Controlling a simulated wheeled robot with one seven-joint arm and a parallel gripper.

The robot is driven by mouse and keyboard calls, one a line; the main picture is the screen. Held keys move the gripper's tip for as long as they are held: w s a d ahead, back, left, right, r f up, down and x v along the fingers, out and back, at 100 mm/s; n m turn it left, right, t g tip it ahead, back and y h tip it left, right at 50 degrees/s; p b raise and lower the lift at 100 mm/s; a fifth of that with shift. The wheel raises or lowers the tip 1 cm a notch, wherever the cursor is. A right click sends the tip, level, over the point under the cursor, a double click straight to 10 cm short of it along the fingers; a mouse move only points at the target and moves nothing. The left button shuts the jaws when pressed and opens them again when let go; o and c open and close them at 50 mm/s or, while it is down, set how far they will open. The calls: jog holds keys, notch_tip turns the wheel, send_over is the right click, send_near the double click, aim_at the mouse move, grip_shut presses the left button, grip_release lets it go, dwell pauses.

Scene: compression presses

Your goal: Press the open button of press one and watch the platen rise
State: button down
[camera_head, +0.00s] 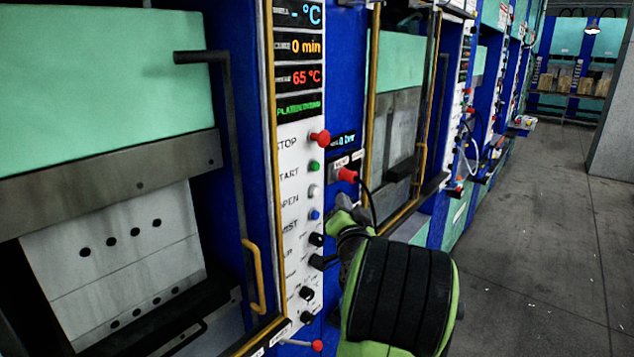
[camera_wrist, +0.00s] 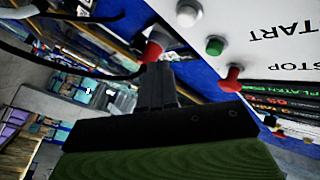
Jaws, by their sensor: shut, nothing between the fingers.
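The white open button (camera_head: 313,191) sits on the nearest press's control panel (camera_head: 290,235), between the green start button (camera_head: 314,166) and a blue button (camera_head: 314,214). I take this press as press one. In the wrist view the white button (camera_wrist: 187,13) is at the top, right of my gripper (camera_wrist: 160,68). My gripper is shut and empty; its fingertips appear apart from the button. The grey platen (camera_head: 130,168) is at the left, above a holed block (camera_head: 120,250). A green display line (camera_head: 299,108) starts with "PLATEN".
The red stop button (camera_head: 319,137) sits above start. A yellow handle (camera_head: 253,275) is left of the panel. More presses line the left; the right floor (camera_head: 540,250) is clear.

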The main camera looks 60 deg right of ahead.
aim_at(316, 192)
jog(key=w, duration=0.1)
jog(key=w+p, duration=0.1)
jog(key=w, duration=0.1)
jog(key=shift+w+d+p, duration=0.25)
jog(key=shift+w+p, duration=0.1)
jog(key=shift+p, duration=0.05)
dwell(1.6)
jog(key=shift+w, duration=0.45)
